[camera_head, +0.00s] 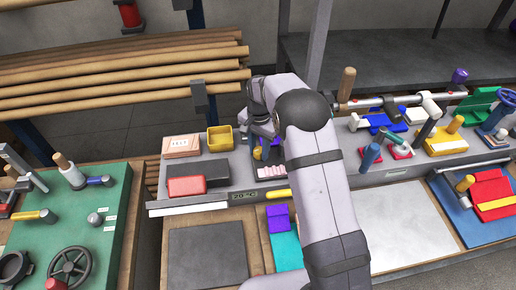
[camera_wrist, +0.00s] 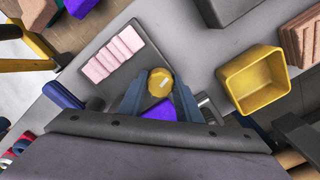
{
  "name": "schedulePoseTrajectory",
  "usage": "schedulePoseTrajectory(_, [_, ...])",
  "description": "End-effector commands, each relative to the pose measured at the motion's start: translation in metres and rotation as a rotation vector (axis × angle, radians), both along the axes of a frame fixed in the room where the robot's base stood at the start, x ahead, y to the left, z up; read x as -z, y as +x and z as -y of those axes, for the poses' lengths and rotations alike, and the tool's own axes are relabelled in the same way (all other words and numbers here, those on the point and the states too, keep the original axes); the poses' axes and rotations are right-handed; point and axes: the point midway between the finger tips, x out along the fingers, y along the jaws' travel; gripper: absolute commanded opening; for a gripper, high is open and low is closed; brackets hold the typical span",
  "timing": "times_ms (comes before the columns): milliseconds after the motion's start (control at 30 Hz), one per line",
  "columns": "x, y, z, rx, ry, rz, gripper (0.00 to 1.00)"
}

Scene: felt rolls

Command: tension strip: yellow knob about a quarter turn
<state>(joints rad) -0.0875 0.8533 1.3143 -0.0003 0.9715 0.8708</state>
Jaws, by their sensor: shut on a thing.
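The yellow knob (camera_wrist: 160,82) is round, with a short white mark on its top, and shows in the wrist view between my fingers. My gripper (camera_wrist: 159,92) is shut on it, one dark finger on each side. In the head view my gripper (camera_head: 263,142) points down at the grey strip, and only a small yellow bit shows beside it; my arm covers much of that spot. A purple block (camera_wrist: 158,109) shows just behind the knob, between my fingers.
Pink ridged pieces (camera_wrist: 113,55) lie on a dark plate beside the knob. A yellow open bin (camera_wrist: 253,80) stands at the right of the wrist view, with a brown block (camera_wrist: 302,38) beyond. A red block (camera_head: 187,186) sits left of my gripper in the head view.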

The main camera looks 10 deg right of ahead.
Motion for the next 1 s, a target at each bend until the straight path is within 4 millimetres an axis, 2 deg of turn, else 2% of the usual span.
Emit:
schedulePoseTrajectory(100, [0.0035, -0.003, -0.0004, 0.136, 0.0, -0.01, 0.0])
schedulePoseTrajectory(300, [0.0046, -0.0033, -0.0005, 0.271, 0.0, -0.011, 0.0])
schedulePoseTrajectory(733, [0.0059, -0.0042, -0.0005, 0.283, 0.0, -0.013, 0.0])
schedulePoseTrajectory(767, [0.0059, -0.0042, -0.0006, 0.283, 0.0, -0.013, 0.38])
schedulePoseTrajectory(800, [0.0058, -0.004, -0.0005, 0.283, 0.0, -0.013, 0.44])
schedulePoseTrajectory(1000, [0.0048, -0.0027, -0.0007, 0.282, 0.001, -0.009, 0.44])
